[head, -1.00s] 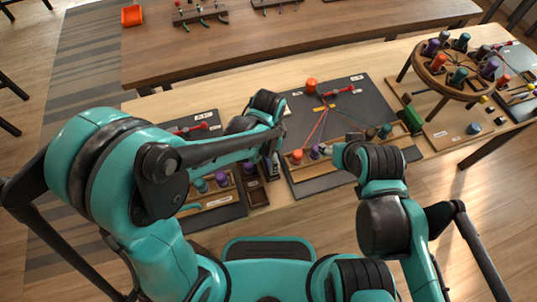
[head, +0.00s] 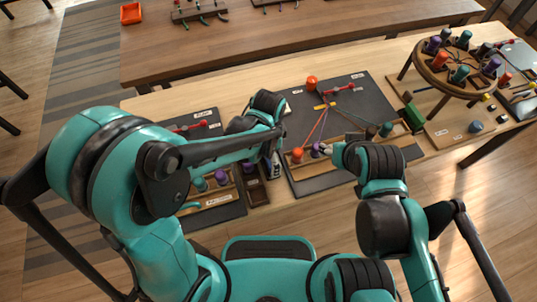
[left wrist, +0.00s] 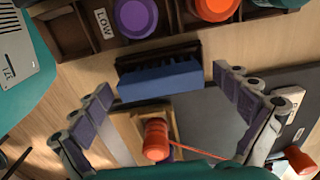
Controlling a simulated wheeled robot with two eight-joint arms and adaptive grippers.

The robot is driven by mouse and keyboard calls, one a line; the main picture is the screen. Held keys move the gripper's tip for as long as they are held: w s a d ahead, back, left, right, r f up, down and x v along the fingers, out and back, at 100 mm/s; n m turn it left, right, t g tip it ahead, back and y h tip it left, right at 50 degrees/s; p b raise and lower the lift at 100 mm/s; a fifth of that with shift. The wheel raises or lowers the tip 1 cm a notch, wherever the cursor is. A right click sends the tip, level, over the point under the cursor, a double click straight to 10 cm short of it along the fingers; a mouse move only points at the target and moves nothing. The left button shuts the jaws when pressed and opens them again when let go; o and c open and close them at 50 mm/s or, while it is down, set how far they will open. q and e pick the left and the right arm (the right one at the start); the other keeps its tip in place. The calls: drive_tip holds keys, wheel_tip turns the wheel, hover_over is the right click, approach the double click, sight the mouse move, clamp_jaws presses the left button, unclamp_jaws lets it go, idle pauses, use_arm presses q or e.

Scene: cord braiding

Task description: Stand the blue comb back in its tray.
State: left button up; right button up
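The blue comb (left wrist: 160,82) shows in the left wrist view, teeth toward the top of the picture. It lies between the two fingers of my left gripper (left wrist: 165,85), with a gap on each side. A dark wooden tray (left wrist: 158,50) is right behind the comb; I cannot tell whether the comb stands inside it. In the head view my left gripper (head: 271,164) is over the strip between the left rack and the dark board, and the comb is mostly hidden. My right gripper (head: 328,149) is beside a purple bobbin (head: 318,150); its fingers are too small to judge.
An orange bobbin (left wrist: 155,140) with a cord stands close below the comb. A compartment rack with a purple bobbin (left wrist: 135,17) and a LOW label lies beyond the tray. The dark board (head: 365,100) carries stretched cords. A round braiding stand (head: 455,68) is at right.

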use_arm(q)
wheel_tip(320, 180, up, 12)
drive_tip(key=s+a+r+n+t, duration=0.1)
drive_tip(key=s+a+n+t, duration=0.1)
drive_tip(key=a+n, duration=0.5)
drive_tip(key=s+a+r+n+t, duration=0.1)
drive_tip(key=s+a+n+t, duration=0.2)
drive_tip(key=a, duration=0.7)
drive_tip(key=n+t, duration=0.2)
drive_tip(key=n, duration=0.2)
drive_tip(key=shift+a, duration=0.4)
drive_tip(key=shift+s, duration=0.1)
